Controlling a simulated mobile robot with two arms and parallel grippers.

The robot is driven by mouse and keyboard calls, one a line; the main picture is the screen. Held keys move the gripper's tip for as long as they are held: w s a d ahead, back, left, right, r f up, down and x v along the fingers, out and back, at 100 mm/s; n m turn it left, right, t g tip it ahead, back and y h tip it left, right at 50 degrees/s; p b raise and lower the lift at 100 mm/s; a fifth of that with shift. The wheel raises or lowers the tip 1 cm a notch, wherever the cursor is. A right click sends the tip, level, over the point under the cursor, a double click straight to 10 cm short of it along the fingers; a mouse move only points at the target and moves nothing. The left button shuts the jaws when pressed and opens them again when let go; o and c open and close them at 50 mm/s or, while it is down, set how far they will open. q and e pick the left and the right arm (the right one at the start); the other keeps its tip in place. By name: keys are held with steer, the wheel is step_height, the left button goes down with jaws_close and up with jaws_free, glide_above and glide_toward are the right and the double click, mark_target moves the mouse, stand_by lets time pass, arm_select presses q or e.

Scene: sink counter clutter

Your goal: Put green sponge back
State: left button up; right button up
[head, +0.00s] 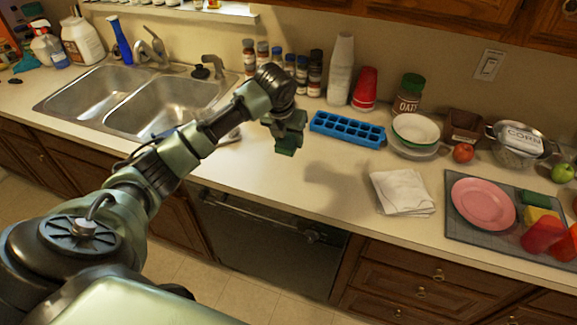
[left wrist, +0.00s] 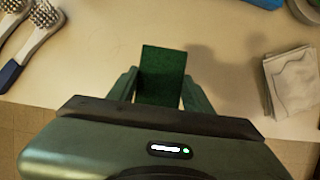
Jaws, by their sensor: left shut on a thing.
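The green sponge (left wrist: 163,72) is between the fingers of my left gripper (left wrist: 160,90) in the left wrist view. My left gripper is shut on it, and the sponge sticks out past the fingertips. In the head view the left gripper (head: 289,139) hangs above the counter, left of the blue ice tray, with the dark green sponge (head: 285,152) at its tip. The sponge looks clear of the counter. My right gripper is not in view.
A double sink (head: 140,100) is at the left. A blue ice tray (head: 347,129), bowls (head: 415,130) and a folded cloth (head: 402,192) are to the right. A grey mat (head: 470,236) bears a pink plate, a yellow block, a green block and red cups. Brushes (left wrist: 40,40) lie near the gripper.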

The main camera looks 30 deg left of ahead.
mark_target(284, 153)
arm_select(q)
step_height(284, 153, down, 13)
steer(key=p, duration=0.2)
steer(key=shift+r+p, duration=0.2)
steer(key=shift+p, duration=0.1)
steer(key=o, duration=1.4)
steer(key=shift+o, duration=0.2)
steer(key=b+v, duration=0.2)
steer(key=v, duration=0.9)
steer(key=shift+r, duration=0.25)
steer(key=shift+s+d+r, duration=0.1)
steer(key=shift+s+r, duration=0.1)
steer(key=shift+r, duration=0.05)
